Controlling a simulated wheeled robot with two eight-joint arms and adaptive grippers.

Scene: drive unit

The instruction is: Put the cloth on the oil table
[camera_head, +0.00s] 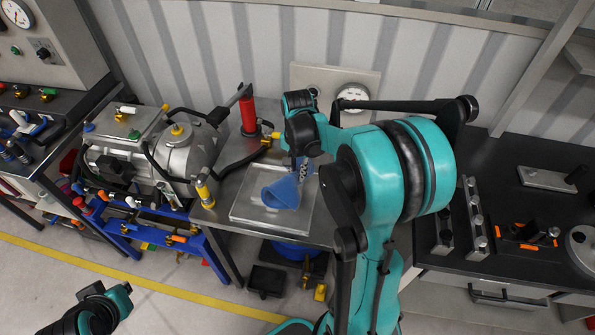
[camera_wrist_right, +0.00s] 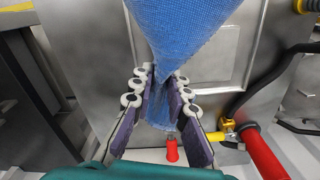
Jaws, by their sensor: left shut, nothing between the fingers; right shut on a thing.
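The blue cloth (camera_head: 281,193) hangs in a cone shape from my right gripper (camera_head: 305,166), which is shut on it. In the right wrist view, the cloth (camera_wrist_right: 180,30) is pinched between the fingers (camera_wrist_right: 163,105). It hangs over the square panel of the grey metal table, which I take as the oil table (camera_head: 224,182); whether its lower edge touches is unclear. The table's surface also shows in the right wrist view (camera_wrist_right: 95,65). My left gripper (camera_head: 120,300) is at the lower left, away from the table; it is shut and empty, with its fingers hard to make out.
A grey drive unit (camera_head: 140,155) on a blue frame stands to the left. A dark bench (camera_head: 510,190) with metal parts is at the right. Open floor lies in front.

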